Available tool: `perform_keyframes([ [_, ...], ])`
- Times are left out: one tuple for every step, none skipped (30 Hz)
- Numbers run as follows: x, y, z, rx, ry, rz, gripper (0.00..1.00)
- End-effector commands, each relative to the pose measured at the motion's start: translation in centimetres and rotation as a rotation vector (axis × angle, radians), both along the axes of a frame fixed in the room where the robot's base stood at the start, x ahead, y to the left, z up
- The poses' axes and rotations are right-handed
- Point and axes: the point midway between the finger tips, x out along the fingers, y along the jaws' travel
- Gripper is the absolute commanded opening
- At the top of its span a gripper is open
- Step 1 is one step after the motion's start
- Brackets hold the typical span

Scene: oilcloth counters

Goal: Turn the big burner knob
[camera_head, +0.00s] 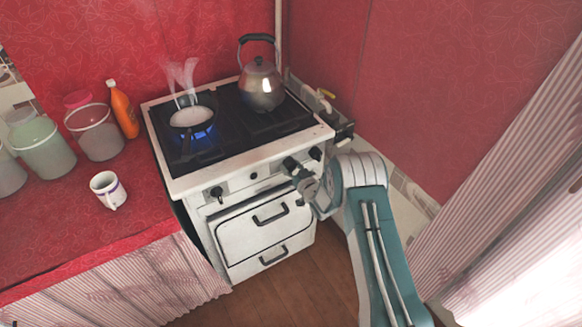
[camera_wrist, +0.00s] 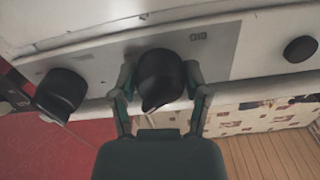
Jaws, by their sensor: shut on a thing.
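The white stove (camera_head: 240,163) has a row of black knobs along its front panel. My gripper (camera_head: 299,172) is at the right part of this panel. In the wrist view its two fingers (camera_wrist: 161,88) sit on either side of the big burner knob (camera_wrist: 161,76), a round black knob with a pointed ridge, and are shut on it. In the head view this knob (camera_head: 290,163) is partly hidden by my gripper. Another black knob (camera_wrist: 61,92) is at the left of the wrist view, and a smaller round one (camera_wrist: 300,49) at the right.
A pan (camera_head: 192,118) steams over a blue flame on the left of the stove top. A kettle (camera_head: 261,84) stands at the back right. A mug (camera_head: 107,190), jars (camera_head: 94,128) and an orange bottle (camera_head: 124,112) are on the red counter. Wooden floor (camera_head: 270,290) is clear in front.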

Motion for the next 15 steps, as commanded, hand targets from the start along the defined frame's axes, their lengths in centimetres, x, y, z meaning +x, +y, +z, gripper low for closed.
perform_keyframes([
  [0.11,0.03,0.16,0.030,0.015,-0.001,0.13],
  [0.12,0.03,0.17,0.050,0.029,-0.001,0.13],
  [0.12,0.03,0.17,0.078,0.048,-0.001,0.13],
  [0.12,0.04,0.17,0.100,0.063,-0.001,0.13],
  [0.12,0.04,0.18,0.122,0.078,-0.001,0.13],
  [0.13,0.04,0.19,0.154,0.099,-0.001,0.13],
  [0.13,0.04,0.19,0.178,0.115,-0.001,0.13],
  [0.13,0.04,0.19,0.201,0.131,-0.001,0.13],
  [0.14,0.05,0.20,0.233,0.153,-0.001,0.13],
  [0.14,0.05,0.20,0.256,0.169,-0.002,0.13],
  [0.14,0.05,0.21,0.280,0.185,-0.002,0.13],
  [0.15,0.05,0.22,0.313,0.205,-0.003,0.13],
  [0.15,0.05,0.22,0.337,0.222,-0.003,0.13],
  [0.15,0.05,0.22,0.360,0.237,-0.003,0.13],
  [0.17,0.05,0.20,0.391,0.259,-0.003,0.13],
])
